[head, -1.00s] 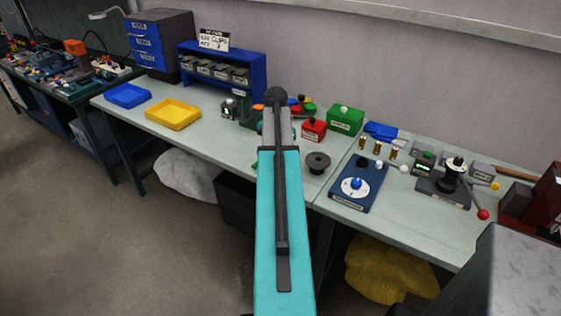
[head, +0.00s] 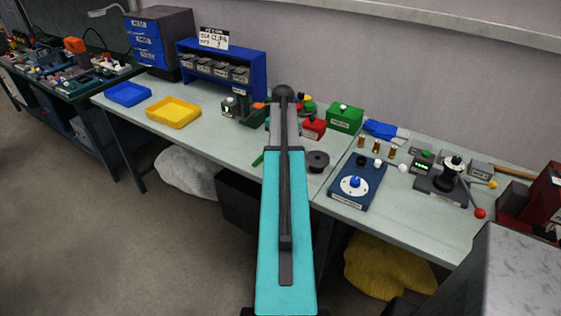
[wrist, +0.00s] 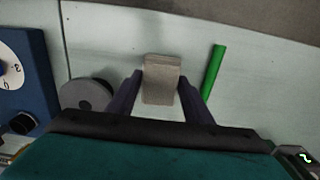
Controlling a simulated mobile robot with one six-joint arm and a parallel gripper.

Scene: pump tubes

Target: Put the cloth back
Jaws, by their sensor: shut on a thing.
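My gripper (wrist: 160,79) shows in the wrist view, its two dark fingers shut on a small grey-beige block-like piece, which looks like the folded cloth (wrist: 160,84). The piece is held over the pale bench top; its exact height above it I cannot tell. In the head view my own arm hides the gripper and the held piece.
In the wrist view a green stick (wrist: 215,68) lies right of the gripper, and a grey disc (wrist: 87,95) and blue dial box (wrist: 22,70) lie left. In the head view a yellow tray (head: 173,112), blue tray (head: 128,94) and blue rack (head: 222,75) stand left.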

